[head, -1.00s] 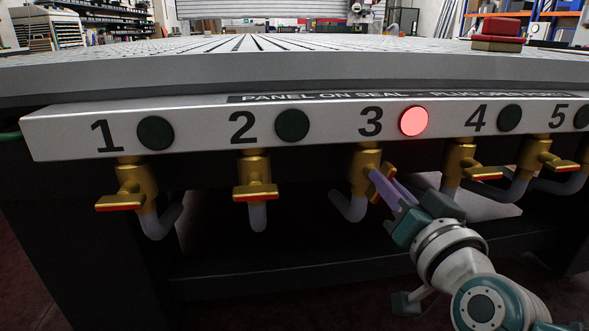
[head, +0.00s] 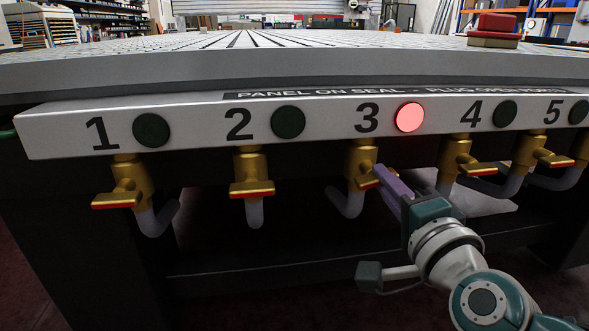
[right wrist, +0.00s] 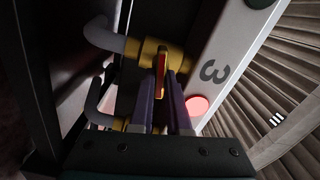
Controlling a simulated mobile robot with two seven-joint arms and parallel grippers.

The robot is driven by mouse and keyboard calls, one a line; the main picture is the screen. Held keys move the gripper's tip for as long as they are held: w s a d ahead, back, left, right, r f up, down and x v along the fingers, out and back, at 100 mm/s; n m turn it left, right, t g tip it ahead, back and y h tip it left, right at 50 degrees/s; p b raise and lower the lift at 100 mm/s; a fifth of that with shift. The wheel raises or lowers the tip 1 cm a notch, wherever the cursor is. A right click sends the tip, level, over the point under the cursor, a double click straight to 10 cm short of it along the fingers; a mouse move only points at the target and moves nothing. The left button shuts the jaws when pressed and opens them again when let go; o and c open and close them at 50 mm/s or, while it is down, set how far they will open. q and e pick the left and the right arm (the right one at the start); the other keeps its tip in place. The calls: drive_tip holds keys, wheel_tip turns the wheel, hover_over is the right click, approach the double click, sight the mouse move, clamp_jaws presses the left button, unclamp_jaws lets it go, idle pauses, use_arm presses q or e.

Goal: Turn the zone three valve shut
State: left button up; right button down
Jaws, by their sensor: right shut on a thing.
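The zone three valve (head: 357,160) is a brass valve with a grey hose, under the number 3 on the white panel. Its red-edged handle (head: 368,182) is partly hidden by my fingers in the head view. In the right wrist view the handle (right wrist: 161,70) stands between my two purple fingers. My right gripper (head: 384,178) is shut on this handle, reaching in from the lower right; it also shows in the right wrist view (right wrist: 161,92). The lamp (head: 410,117) beside the 3 glows red. My left gripper is not in view.
Valves one (head: 128,180), two (head: 251,175), four (head: 457,155) and five (head: 530,150) hang along the same panel (head: 60,130), with dark green lamps. Valve four is close to the right of my gripper. A red button (head: 496,25) sits on the table top.

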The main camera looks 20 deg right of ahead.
drive_tip(key=shift+m, duration=1.2)
drive_tip(key=c, duration=0.9)
unclamp_jaws()
drive_tip(key=p+v, duration=0.1)
drive_tip(key=v, duration=0.9)
drive_tip(key=shift+d+p, duration=0.1)
drive_tip(key=shift+p, duration=0.3)
